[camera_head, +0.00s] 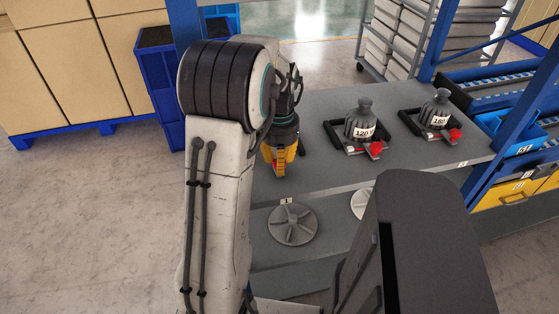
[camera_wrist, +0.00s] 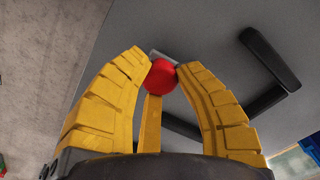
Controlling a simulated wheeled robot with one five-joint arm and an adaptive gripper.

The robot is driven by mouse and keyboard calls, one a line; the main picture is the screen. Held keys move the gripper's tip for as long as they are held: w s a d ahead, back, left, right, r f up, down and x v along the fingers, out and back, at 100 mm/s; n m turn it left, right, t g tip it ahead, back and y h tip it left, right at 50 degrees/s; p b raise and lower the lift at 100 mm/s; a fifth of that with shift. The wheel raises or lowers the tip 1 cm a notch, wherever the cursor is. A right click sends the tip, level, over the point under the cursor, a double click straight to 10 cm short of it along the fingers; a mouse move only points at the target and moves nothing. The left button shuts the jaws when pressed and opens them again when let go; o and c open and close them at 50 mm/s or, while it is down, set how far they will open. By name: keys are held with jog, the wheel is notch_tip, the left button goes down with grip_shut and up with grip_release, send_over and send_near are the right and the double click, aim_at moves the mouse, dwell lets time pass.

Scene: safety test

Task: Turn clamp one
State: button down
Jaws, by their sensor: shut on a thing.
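My gripper (camera_head: 280,160), with yellow fingers, reaches down at the left end of the grey bench, above a label marked 1 (camera_head: 286,201). In the wrist view its fingers (camera_wrist: 164,68) close around a red knob (camera_wrist: 160,77), touching it from both sides. A grey metal piece shows just behind the knob. The black angled bracket of this clamp (camera_wrist: 270,58) lies on the grey surface beyond, with no weight visible in it. In the head view my arm and gripper hide most of this clamp.
Two more black clamps with red knobs hold grey weights marked 120 (camera_head: 363,120) and 180 (camera_head: 437,108), to the right on the bench (camera_head: 315,105). Grey discs (camera_head: 293,225) lie on the lower shelf. Blue posts and bins (camera_head: 505,128) stand at the right.

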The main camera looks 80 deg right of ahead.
jog(key=shift+a+f+m, duration=0.15)
jog(key=shift+m, duration=0.55)
jog(key=c, duration=0.9)
grip_release()
jog(key=shift+o, duration=0.2)
jog(key=shift+r, duration=0.2)
jog(key=shift+r, duration=3.65)
jog(key=shift+s, duration=0.1)
